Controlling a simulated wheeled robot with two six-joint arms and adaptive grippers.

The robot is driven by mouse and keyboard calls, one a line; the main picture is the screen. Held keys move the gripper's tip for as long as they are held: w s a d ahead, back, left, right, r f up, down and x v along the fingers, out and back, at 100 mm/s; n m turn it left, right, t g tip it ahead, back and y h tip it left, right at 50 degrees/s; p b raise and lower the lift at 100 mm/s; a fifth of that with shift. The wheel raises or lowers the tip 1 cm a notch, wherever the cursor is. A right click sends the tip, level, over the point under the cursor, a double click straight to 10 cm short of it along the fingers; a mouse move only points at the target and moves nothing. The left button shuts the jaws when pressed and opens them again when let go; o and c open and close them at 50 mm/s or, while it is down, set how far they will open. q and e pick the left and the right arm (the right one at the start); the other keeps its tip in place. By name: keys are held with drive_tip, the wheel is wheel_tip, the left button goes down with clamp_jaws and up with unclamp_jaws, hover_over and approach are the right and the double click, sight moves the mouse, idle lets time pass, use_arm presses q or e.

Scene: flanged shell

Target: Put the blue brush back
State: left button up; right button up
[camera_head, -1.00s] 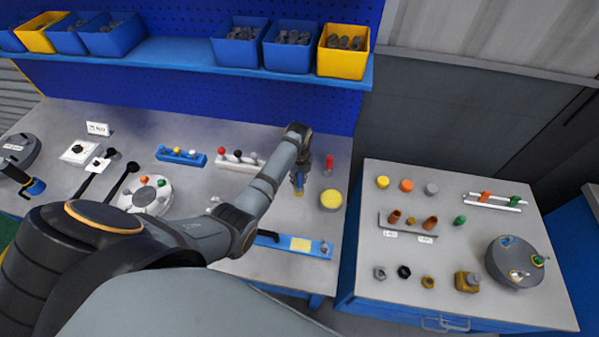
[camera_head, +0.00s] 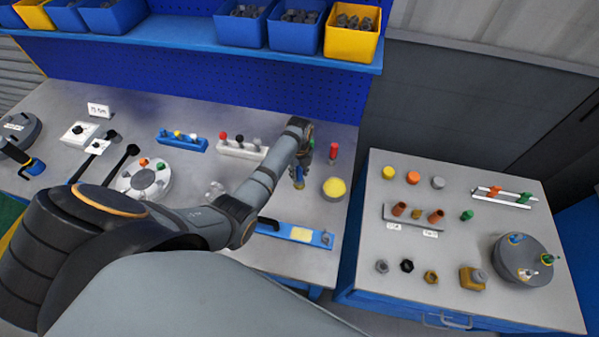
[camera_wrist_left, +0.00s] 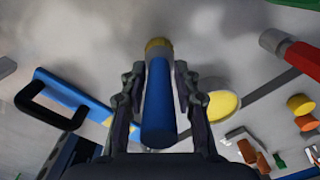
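The blue brush (camera_head: 299,178) is a blue cylinder with a yellow end. In the left wrist view the brush (camera_wrist_left: 158,105) lies between the two fingers of my left gripper (camera_wrist_left: 159,75), which are closed about its sides. The yellow end points away from the palm. In the head view my left gripper (camera_head: 301,160) is over the right part of the grey bench, left of a round yellow-topped piece (camera_head: 334,188). I cannot tell whether the brush touches the bench. My right gripper is not in view.
A red upright piece (camera_head: 333,152) stands just right of the gripper. A blue board (camera_head: 317,238) with a black handle lies nearer the front edge. A white rack (camera_head: 236,149) and a blue rack (camera_head: 181,142) hold knobs. A side table (camera_head: 450,262) stands right.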

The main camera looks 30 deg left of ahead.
use_arm(q)
drive_tip(key=shift+o, duration=0.8)
drive_tip(key=shift+w, duration=0.1)
drive_tip(key=shift+d+r, duration=0.1)
drive_tip(key=shift+r, duration=0.3)
wheel_tip(320, 180, up, 12)
drive_tip(key=shift+f+b, duration=0.15)
drive_tip(key=shift+b, duration=0.65)
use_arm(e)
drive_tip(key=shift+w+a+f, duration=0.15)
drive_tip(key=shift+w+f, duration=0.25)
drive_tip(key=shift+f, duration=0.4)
use_arm(q)
drive_tip(key=shift+f, duration=0.1)
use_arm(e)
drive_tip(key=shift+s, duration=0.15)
